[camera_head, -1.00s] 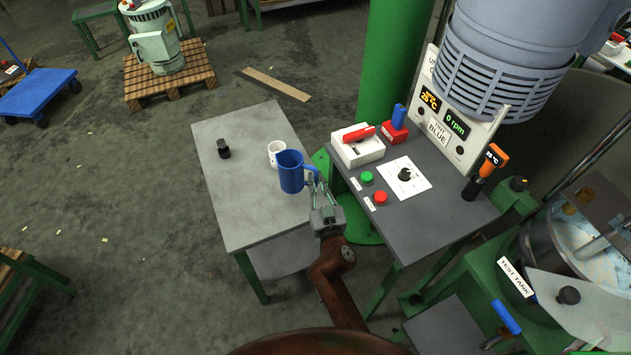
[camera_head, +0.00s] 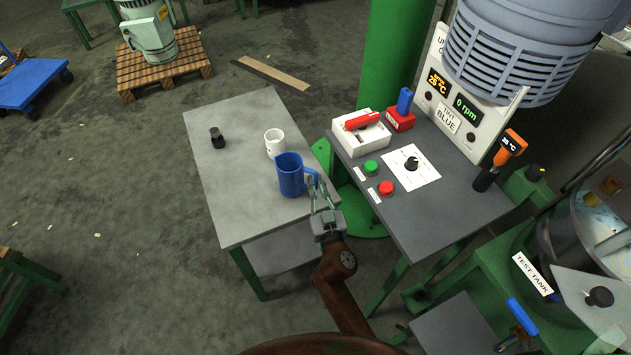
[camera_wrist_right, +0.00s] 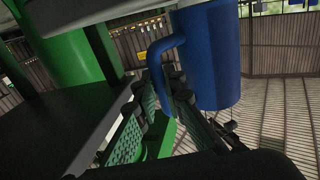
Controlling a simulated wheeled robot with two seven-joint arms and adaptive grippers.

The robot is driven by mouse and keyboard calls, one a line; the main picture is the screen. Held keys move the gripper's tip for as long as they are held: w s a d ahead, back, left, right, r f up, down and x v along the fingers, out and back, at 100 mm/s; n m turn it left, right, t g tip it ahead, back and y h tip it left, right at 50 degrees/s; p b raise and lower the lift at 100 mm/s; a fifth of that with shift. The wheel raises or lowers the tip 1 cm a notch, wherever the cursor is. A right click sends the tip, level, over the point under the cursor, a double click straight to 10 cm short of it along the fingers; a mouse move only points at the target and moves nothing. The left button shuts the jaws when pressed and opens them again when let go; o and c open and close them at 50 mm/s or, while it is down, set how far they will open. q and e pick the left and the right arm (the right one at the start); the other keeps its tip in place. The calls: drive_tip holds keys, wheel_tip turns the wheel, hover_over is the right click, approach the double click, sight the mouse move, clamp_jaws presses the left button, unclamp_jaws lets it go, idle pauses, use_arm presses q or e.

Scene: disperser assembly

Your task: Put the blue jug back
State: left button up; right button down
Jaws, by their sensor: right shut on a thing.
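The blue jug (camera_head: 290,176) is upright at the right edge of the grey side table (camera_head: 235,215), in front of a white mug (camera_head: 274,143). Its handle points right, toward my right gripper (camera_head: 322,199). My right gripper is shut on the handle. The right wrist view shows the jug (camera_wrist_right: 212,60) large, with its handle between the fingers of my right gripper (camera_wrist_right: 160,95). I cannot tell from these views whether the jug's base touches the table. My left gripper is not in view.
A dark knob-like object (camera_head: 217,138) stands on the side table. To the right is the control desk (camera_head: 440,215) with a green button (camera_head: 371,167), a red button (camera_head: 386,187) and a white switch box (camera_head: 361,133). The table's left and front parts are clear.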

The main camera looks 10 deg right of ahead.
drive_tip(key=shift+f+b, duration=0.6)
idle(0.6)
drive_tip(key=c, duration=1.9)
unclamp_jaws()
drive_tip(key=shift+c, duration=0.2)
drive_tip(key=shift+s, duration=0.1)
